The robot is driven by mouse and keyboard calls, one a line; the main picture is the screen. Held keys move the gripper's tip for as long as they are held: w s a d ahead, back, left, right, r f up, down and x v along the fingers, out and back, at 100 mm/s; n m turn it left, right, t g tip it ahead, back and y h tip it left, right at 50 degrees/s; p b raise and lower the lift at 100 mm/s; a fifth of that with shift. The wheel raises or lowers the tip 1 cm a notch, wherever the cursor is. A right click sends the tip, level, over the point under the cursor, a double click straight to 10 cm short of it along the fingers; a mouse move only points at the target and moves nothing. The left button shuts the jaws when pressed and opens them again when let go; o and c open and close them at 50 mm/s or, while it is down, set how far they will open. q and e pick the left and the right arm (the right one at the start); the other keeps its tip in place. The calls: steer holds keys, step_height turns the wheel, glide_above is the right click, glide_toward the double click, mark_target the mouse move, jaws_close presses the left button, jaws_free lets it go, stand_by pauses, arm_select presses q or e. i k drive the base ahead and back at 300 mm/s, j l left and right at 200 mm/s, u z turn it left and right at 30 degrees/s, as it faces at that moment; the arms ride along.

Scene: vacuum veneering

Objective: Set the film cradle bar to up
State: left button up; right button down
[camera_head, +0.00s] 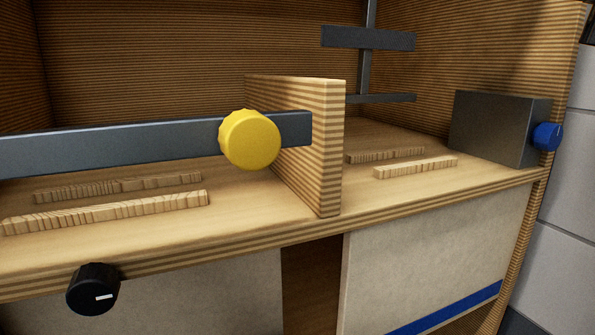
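A long flat blue-grey bar (110,145), which may be the film cradle bar, runs in from the left edge. It lies nearly level, above the wooden shelf (240,215). A round yellow knob (250,140) sits on its front near the right end. The bar's right end passes in front of the upright wooden divider (330,150). The bar's left end is out of view. Neither of my grippers is in view.
Low wooden strips (105,212) lie on the shelf on both sides of the divider. A grey box (490,128) with a blue knob (546,137) stands at right. Dark crosspieces (368,38) on a post stand behind. A black dial (93,288) is below the shelf edge.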

mark_target(366, 38)
steer(key=k, duration=1.35)
